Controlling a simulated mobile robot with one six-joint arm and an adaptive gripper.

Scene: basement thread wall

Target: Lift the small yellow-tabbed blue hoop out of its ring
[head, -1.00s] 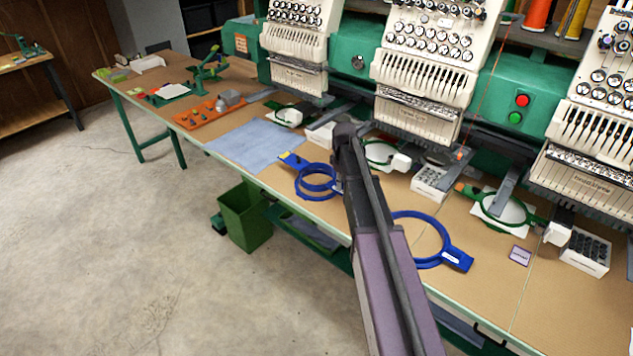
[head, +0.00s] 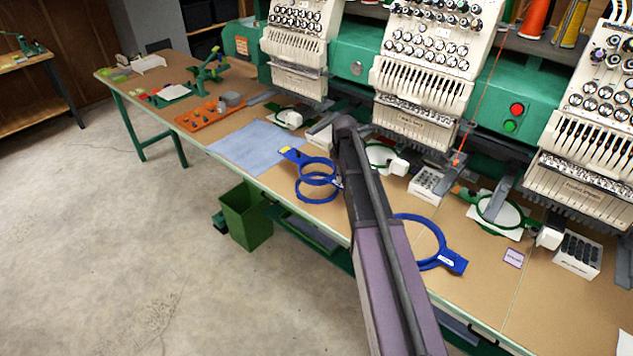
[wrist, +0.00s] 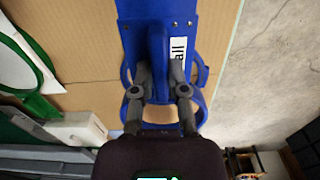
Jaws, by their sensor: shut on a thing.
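The small blue hoop (head: 303,160) with its yellow tab (head: 283,150) shows left of my arm in the head view. Its round part appears above and slightly behind its blue ring (head: 318,199), with a gap between them in the picture. In the wrist view my gripper (wrist: 159,92) is shut on an upright blue part of the hoop (wrist: 158,50). A blue plate with a white label lies behind that part, and a blue ring curve shows lower down. My arm hides most of the gripper in the head view.
A larger blue hoop (head: 455,262) lies on the table right of my arm. Embroidery machines (head: 425,70) stand along the back. A pale blue cloth (head: 255,145) lies to the left. A green bin (head: 246,215) stands on the floor below the table edge.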

